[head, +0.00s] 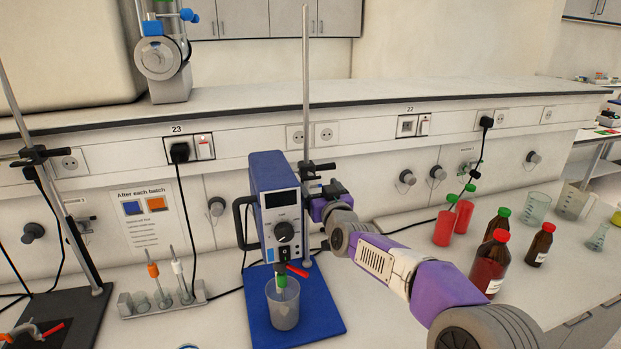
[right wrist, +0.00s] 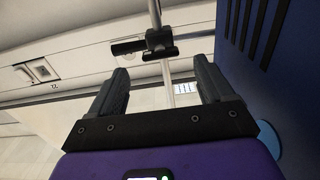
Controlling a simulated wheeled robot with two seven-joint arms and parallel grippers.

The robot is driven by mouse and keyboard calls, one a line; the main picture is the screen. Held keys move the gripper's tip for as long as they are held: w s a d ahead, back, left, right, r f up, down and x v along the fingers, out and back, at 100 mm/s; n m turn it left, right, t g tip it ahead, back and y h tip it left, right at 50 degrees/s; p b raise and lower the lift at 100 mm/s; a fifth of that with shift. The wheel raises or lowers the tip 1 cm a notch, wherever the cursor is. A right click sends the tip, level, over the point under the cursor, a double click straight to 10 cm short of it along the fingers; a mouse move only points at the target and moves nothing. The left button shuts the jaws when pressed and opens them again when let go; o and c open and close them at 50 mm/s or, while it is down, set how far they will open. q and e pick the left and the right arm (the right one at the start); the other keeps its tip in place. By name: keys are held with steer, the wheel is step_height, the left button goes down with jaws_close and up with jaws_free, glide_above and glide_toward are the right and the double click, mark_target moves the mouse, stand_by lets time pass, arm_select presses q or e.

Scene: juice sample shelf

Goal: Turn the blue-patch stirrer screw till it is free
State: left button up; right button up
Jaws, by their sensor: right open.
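The blue stirrer (head: 274,190) stands on a blue base plate (head: 325,318), with a beaker (head: 284,305) under its chuck. Its blue side fills the right of the right wrist view (right wrist: 292,60), with a lighter blue round patch (right wrist: 268,138) low on it. A black clamp (head: 312,168) joins it to the upright rod; the clamp's screw (right wrist: 125,46) points left in the right wrist view. My right gripper (head: 327,196) is open and empty beside the stirrer, just below the clamp in the head view. The clamp lies beyond its fingertips (right wrist: 160,75), apart from them. My left gripper is out of view.
Another stand with a black clamp (head: 35,155) is at the left. A rack with electrodes (head: 160,303) stands left of the stirrer. The shelf ledge (head: 400,92) runs behind.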

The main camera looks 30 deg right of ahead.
mark_target(313, 179)
steer(key=shift+x, duration=2.5)
steer(key=shift+c, duration=0.3)
steer(key=c, duration=1)
